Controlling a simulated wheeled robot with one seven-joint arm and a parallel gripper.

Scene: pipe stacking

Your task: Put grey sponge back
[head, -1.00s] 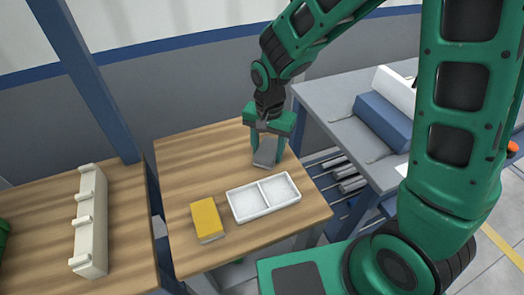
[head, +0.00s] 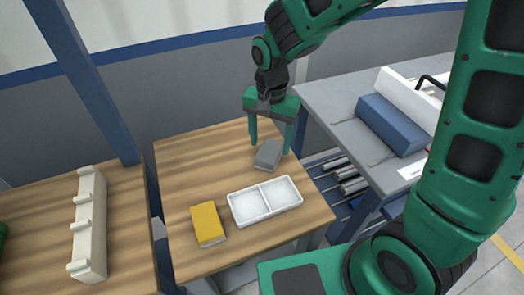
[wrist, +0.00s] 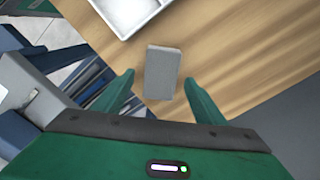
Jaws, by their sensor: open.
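The grey sponge (head: 267,155) lies on the wooden table just behind the white two-compartment tray (head: 238,212). In the wrist view the grey sponge (wrist: 162,72) lies ahead of and between the fingertips. My gripper (head: 270,149) is open and empty, with its fingers above and behind the sponge, apart from it. In the wrist view my gripper (wrist: 160,82) shows a wide gap between its fingers. A yellow sponge (head: 208,223) lies on the table left of the tray. Both tray compartments look empty.
A grey bench (head: 340,112) with a blue block (head: 392,124) stands to the right, with metal pipes (head: 346,180) stored below it. A white notched rack (head: 90,225) stands on the left table. The table's back left is clear.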

